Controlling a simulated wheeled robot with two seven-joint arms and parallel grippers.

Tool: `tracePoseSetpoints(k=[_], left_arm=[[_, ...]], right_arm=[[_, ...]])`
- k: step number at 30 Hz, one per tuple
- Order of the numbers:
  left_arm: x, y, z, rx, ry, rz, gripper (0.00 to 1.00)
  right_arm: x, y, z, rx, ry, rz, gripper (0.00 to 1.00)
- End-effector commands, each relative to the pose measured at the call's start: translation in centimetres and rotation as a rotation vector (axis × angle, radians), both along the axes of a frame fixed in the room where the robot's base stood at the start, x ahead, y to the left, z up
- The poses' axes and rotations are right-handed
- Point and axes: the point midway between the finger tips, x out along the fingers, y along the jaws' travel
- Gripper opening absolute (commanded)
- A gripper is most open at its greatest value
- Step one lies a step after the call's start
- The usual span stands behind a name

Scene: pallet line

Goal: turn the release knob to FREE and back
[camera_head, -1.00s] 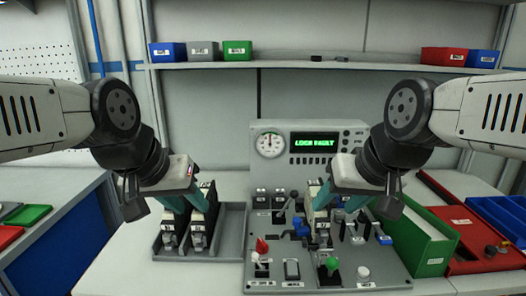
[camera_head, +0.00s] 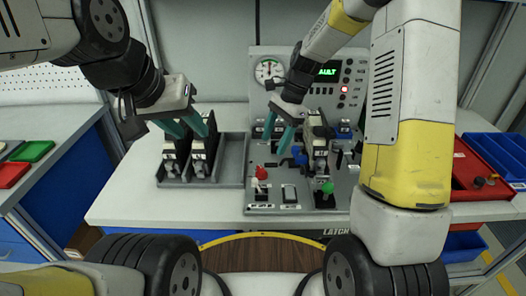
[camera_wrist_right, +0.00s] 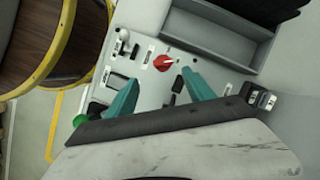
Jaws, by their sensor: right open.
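A red knob (camera_head: 262,173) stands at the front left of the grey control panel (camera_head: 330,225); its label is too small to read. It also shows in the right wrist view (camera_wrist_right: 163,62), with a pointed top, between and beyond my right fingertips (camera_wrist_right: 160,77). My right gripper (camera_head: 279,137) is open and empty, pointing down above the panel behind the red knob, apart from it. A green-topped lever (camera_head: 327,187) stands to the right. My left gripper (camera_head: 186,128) hangs with its fingers apart over the tray at left.
The grey tray (camera_head: 230,172) beside the panel holds dark upright units (camera_head: 199,160). A display, partly hidden by my right arm, shows green letters, and a gauge (camera_head: 269,70) sits on its left. A red light (camera_head: 344,89) glows.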

Motion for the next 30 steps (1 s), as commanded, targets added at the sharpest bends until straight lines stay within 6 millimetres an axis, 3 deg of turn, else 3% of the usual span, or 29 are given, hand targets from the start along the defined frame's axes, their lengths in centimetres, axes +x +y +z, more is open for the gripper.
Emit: tracePoseSetpoints(k=[1,6,21,30], left_arm=[[0.0,0.0,0.0,0.000,0.000,0.000,0.36],[0.0,0.0,0.0,0.000,0.000,0.000,0.36],[0.0,0.0,0.0,0.000,0.000,0.000,0.36],[0.0,0.0,0.0,0.000,0.000,0.000,0.36]], right_arm=[[0.3,0.4,-1.1,-0.001,0.029,-0.022,0.62],[0.7,1.0,-2.7,-0.002,0.073,-0.064,0.62],[-0.6,3.2,-9.0,-0.002,0.076,-0.064,0.62],[-0.8,3.5,-9.8,-0.001,0.073,-0.065,0.62]])
